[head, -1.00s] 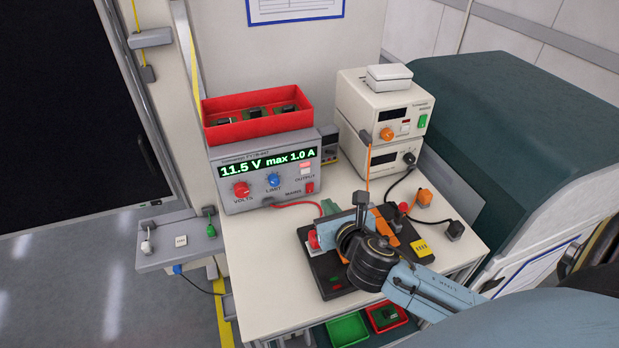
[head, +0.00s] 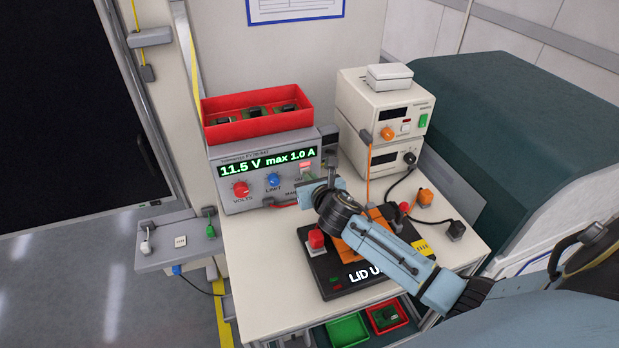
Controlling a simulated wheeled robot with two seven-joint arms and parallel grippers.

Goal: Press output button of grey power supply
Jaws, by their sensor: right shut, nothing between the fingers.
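The grey power supply (head: 228,202) stands at the back left of the trolley top, its display reading 11.5 V max 1.0 A. It has a red volts knob (head: 240,189) and a blue limit knob (head: 272,180). A small lit output button (head: 305,167) is at the right of its front. My right gripper (head: 316,186) is shut and empty, close in front of the supply's lower right corner, and hides part of the labels there. I cannot tell whether it touches the supply. My left gripper is not in view.
A red bin (head: 222,132) of circuit boards sits on the supply. Cream instruments (head: 365,105) stand to the right, with cables.

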